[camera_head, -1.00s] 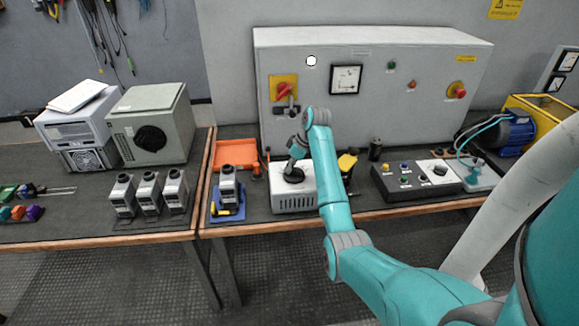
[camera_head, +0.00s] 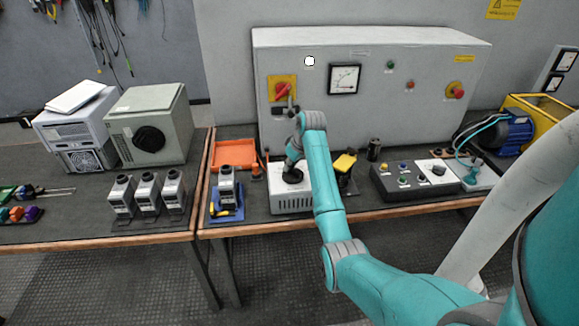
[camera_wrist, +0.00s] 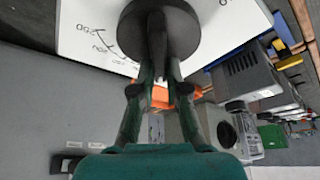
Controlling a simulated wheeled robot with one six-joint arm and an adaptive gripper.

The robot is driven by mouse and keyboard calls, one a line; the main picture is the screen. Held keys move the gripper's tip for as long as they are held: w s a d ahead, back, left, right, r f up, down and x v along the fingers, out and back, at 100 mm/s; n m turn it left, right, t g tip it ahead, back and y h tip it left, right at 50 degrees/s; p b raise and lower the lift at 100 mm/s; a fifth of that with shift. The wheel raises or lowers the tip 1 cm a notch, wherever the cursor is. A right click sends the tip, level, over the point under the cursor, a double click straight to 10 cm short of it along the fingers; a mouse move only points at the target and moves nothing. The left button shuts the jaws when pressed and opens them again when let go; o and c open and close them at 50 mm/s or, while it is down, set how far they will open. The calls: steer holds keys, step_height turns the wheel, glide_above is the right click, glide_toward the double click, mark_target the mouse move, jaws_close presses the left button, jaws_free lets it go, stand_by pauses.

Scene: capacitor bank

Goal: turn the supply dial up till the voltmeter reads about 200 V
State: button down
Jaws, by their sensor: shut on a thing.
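The supply dial is a round black knob (camera_head: 293,177) on top of a white supply box (camera_head: 291,203), on the bench left of centre. In the wrist view the black dial (camera_wrist: 190,35) is at the top, with printed scale numbers on the white box top (camera_wrist: 85,30) beside it. My gripper (camera_wrist: 158,45) is shut on the dial, its two fingers reaching up to it. In the head view my gripper (camera_head: 291,165) is over the box, partly hidden by my arm. The voltmeter (camera_head: 345,79) is a square white dial on the grey cabinet; its reading is too small to tell.
The grey cabinet (camera_head: 420,110) stands behind, with a red and yellow switch (camera_head: 282,90). A control box with buttons (camera_head: 415,180) is to the right.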

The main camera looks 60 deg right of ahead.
mark_target(299, 174)
steer(key=shift+d+m, duration=0.1)
steer(key=shift+m, duration=0.5)
steer(key=shift+h, duration=0.3)
steer(key=c, duration=1.2)
jaws_free()
steer(key=v, duration=1.2)
